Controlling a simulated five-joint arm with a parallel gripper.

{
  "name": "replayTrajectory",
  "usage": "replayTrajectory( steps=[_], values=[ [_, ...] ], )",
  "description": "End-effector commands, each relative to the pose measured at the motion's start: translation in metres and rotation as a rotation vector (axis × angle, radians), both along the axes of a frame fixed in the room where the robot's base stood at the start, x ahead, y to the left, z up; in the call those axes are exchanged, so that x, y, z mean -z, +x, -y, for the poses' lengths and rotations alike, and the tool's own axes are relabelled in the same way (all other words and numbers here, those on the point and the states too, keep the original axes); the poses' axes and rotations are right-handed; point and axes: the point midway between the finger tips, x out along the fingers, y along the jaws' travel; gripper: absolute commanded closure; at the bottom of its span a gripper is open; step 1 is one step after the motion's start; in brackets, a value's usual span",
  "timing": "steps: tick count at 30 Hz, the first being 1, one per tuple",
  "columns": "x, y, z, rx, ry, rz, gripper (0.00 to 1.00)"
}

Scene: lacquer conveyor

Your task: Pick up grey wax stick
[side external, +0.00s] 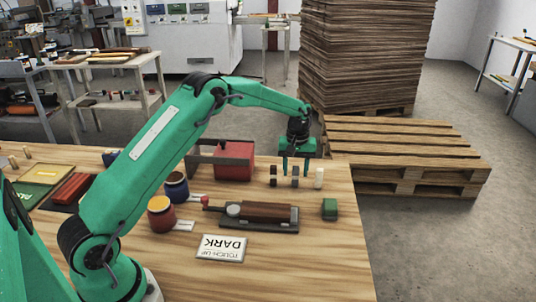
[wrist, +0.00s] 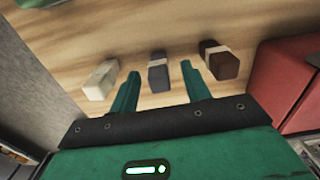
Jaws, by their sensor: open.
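The grey wax stick (wrist: 157,77) with a pale band is the middle one of three short sticks on the wooden table. It also shows in the side view (side external: 295,183), below my gripper. In the wrist view my gripper (wrist: 160,82) is open, with one green finger on each side of the grey stick. In the side view my gripper (side external: 296,173) is over the table's far right part, pointing down. Whether the fingertips are level with the stick or above it is hard to tell. Nothing is held.
A cream stick (wrist: 101,80) and a dark brown stick (wrist: 219,60) flank the grey one closely. A red box (side external: 235,161) stands beside the brown one.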

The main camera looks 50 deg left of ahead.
Motion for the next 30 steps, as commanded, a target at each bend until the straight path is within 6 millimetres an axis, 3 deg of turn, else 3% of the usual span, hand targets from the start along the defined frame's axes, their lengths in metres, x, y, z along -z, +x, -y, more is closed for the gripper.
replayTrajectory(
  steps=[8,24,30],
  values=[
    [0.027,0.0,0.001,0.0,0.0,-0.001,0.53],
    [0.029,0.0,0.001,0.0,0.0,0.0,0.53],
    [0.028,0.0,0.001,0.0,0.0,0.0,0.92]
  ],
)
